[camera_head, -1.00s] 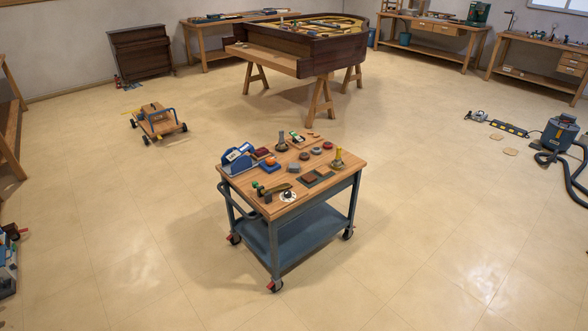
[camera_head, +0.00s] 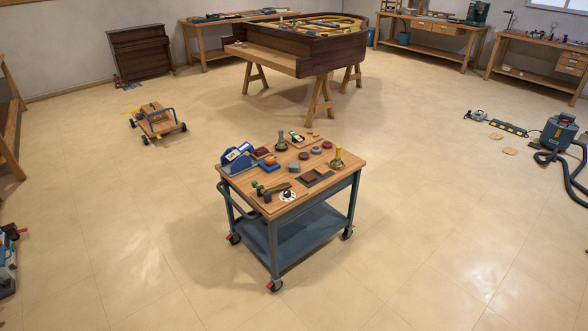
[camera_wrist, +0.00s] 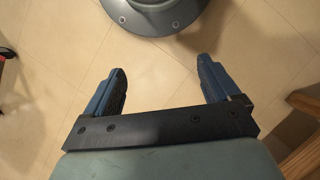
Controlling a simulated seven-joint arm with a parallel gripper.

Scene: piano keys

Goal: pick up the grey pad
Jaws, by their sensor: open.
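A small round grey pad (camera_head: 315,150) lies flat on the wooden top of the cart (camera_head: 262,205), among other round pads. A grey block-like piece (camera_head: 293,167) lies nearer the middle of the top; at this size I cannot tell which of the two is the pad meant. My gripper (camera_wrist: 162,67) shows only in the wrist view. Its two blue fingers are apart with nothing between them, above bare tiled floor. The cart and the pad do not show in the wrist view.
Close around the pad stand a red pad (camera_head: 327,144), a dark red pad (camera_head: 304,155), a brass-coloured bottle-like piece (camera_head: 338,160) and a dark-based piece (camera_head: 281,143). Floor around the cart is clear.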

